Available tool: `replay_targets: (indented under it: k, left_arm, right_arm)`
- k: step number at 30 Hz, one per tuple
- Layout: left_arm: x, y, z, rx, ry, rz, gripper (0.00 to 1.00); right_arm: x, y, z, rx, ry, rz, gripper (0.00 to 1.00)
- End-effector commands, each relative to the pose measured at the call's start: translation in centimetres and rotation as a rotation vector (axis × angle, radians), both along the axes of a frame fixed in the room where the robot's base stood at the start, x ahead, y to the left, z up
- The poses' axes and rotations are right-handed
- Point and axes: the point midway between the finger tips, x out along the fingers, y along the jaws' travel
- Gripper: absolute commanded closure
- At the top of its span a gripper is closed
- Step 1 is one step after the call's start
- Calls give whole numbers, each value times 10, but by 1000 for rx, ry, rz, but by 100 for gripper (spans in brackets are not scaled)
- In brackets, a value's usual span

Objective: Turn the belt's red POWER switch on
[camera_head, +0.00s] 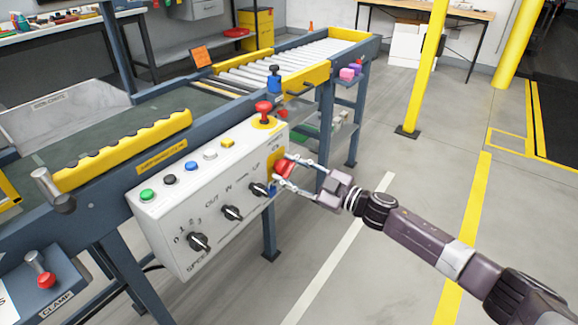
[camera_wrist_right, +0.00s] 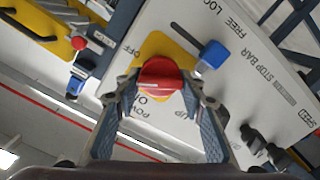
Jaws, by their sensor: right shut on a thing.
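The red POWER switch (camera_head: 284,167) is a knob on a yellow plate at the right end of the white control box (camera_head: 180,217). In the right wrist view the red knob (camera_wrist_right: 160,76) sits in the middle, with the words OFF and POWER ON printed around it. My right gripper (camera_wrist_right: 158,92) is shut on the knob, one finger on each side. In the head view the right gripper (camera_head: 286,171) reaches the box end from the right. Which way the knob points I cannot tell. My left gripper is not in view.
A blue-handled slider (camera_wrist_right: 212,55) stands close to the right finger. A red mushroom button (camera_head: 264,110) is on top of the box, and black dials (camera_head: 198,242) are on its front. The roller conveyor (camera_head: 290,62) runs behind. The floor (camera_head: 345,240) to the right is clear.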

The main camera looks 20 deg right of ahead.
Motion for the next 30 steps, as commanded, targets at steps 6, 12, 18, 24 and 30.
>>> replay_targets:
  k: [6, 12, 18, 24, 30]
  left_arm:
    - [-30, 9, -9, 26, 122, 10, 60]
    - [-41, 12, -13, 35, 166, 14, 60]
    - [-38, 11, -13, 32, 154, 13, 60]
    - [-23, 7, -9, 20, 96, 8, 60]
    - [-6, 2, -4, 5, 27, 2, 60]
  right_arm:
    - [-1, 1, 0, -161, -127, 1, 87]
    - [-1, 2, -1, -310, -243, 1, 87]
    - [-2, 2, -3, -460, -360, 1, 87]
    - [-2, 3, -4, -594, -465, 3, 87]
    - [-2, 3, -5, -700, -547, 2, 87]
